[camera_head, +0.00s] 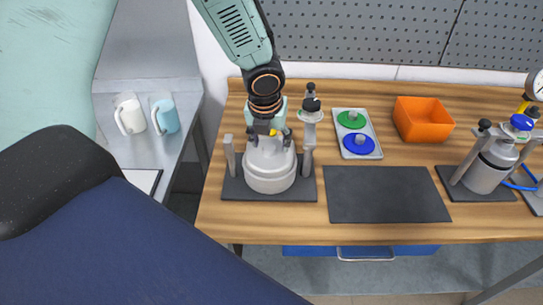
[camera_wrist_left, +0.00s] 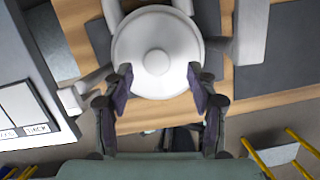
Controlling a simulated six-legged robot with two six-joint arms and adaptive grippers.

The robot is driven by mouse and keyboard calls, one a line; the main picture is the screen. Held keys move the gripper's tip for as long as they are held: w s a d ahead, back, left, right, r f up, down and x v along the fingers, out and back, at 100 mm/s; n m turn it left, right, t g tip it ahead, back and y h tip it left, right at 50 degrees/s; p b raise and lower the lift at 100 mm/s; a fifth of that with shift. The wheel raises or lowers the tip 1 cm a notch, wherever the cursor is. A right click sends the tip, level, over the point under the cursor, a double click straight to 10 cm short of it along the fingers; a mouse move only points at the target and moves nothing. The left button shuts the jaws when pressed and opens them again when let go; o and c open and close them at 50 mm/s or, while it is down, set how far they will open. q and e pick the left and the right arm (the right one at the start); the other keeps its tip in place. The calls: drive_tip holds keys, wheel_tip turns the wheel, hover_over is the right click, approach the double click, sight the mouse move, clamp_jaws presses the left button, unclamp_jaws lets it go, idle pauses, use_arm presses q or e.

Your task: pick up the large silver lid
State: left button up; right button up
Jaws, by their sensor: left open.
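The large silver lid (camera_head: 270,160) sits on a round pale-grey vessel (camera_head: 270,184) on the left dark mat. In the left wrist view the lid (camera_wrist_left: 138,45) is a pale disc with a round central knob (camera_wrist_left: 157,62). My left gripper (camera_head: 266,138) is directly above the lid and hides its top in the head view. In the left wrist view its two dark fingers (camera_wrist_left: 160,76) are spread apart on either side of the lid's near part, with nothing held between them. I cannot tell whether they touch the lid. My right gripper is not in view.
Clamp posts (camera_head: 308,136) stand close beside the vessel. A grey plate with green and blue discs (camera_head: 357,133), an orange bin (camera_head: 422,119) and another clamped vessel (camera_head: 487,170) stand to the right. An empty dark mat (camera_head: 387,194) lies between. Two mugs (camera_head: 130,115) stand on the left side table.

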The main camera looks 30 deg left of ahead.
sight(268, 148)
use_arm(q)
drive_tip(key=f, duration=0.2)
drive_tip(key=a, duration=0.1)
drive_tip(key=shift+w+f, duration=0.3)
drive_tip(key=shift+f, duration=0.1)
drive_tip(key=shift+s+d, duration=0.1)
drive_tip(key=shift+d+r, duration=0.1)
drive_tip(key=shift+d, duration=0.1)
drive_tip(key=shift+c, duration=0.9)
drive_tip(key=shift+w+a, duration=0.1)
drive_tip(key=shift+w, duration=0.1)
drive_tip(key=c, duration=0.3)
drive_tip(key=shift+s+a, duration=0.1)
drive_tip(key=shift+s, duration=0.05)
drive_tip(key=c, duration=0.3)
clamp_jaws()
